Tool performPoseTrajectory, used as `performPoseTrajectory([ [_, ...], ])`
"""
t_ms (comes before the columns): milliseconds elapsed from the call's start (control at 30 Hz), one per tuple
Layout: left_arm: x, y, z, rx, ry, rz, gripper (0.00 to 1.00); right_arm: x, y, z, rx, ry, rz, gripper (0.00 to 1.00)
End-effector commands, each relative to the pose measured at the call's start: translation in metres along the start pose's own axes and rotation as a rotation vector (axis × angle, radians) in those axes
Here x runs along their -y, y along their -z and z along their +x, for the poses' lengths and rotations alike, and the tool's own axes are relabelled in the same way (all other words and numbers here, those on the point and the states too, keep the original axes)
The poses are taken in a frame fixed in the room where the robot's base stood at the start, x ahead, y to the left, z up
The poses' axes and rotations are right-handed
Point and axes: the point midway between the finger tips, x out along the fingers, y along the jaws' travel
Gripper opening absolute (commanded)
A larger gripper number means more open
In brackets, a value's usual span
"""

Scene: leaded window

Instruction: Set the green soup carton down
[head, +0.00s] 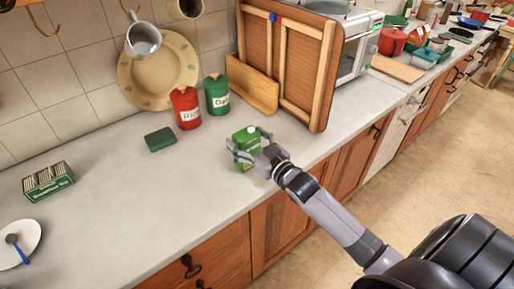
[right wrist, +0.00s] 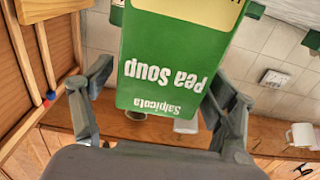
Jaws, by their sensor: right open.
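The green soup carton (head: 245,133) appears to stand upright on the grey counter (head: 150,205), close to its front edge. Its base is partly hidden by my gripper. My right gripper (head: 248,148) is open, with its fingers on either side of the carton. In the right wrist view the carton (right wrist: 170,50) shows upside-down "Pea Soup" lettering between the spread fingers (right wrist: 168,95). A gap shows at the left finger; the right finger is close to the carton, and I cannot tell if it touches. My left gripper is not in view.
Behind the carton stand a red canister (head: 186,108), a green canister (head: 216,95) and a wooden frame (head: 290,60) leaning by the microwave (head: 358,45). A dark green block (head: 160,139) and a tea box (head: 48,180) lie left. The counter between is clear.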

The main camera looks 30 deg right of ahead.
Motion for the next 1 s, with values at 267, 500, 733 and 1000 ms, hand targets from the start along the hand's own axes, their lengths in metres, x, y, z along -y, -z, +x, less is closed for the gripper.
performPoseTrajectory([
  [267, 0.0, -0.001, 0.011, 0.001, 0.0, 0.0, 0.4, 0.0, -0.005, -0.049, 0.005, 0.0, 0.0, 0.79],
  [500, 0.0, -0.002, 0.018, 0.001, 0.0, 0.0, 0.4, 0.001, -0.004, -0.093, 0.004, 0.001, 0.0, 0.79],
  [733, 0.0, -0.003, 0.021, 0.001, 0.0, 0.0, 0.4, 0.0, -0.002, -0.114, 0.003, 0.0, 0.0, 0.79],
  [1000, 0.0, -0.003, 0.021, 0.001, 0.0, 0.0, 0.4, 0.0, -0.001, -0.117, 0.001, 0.0, 0.0, 0.79],
])
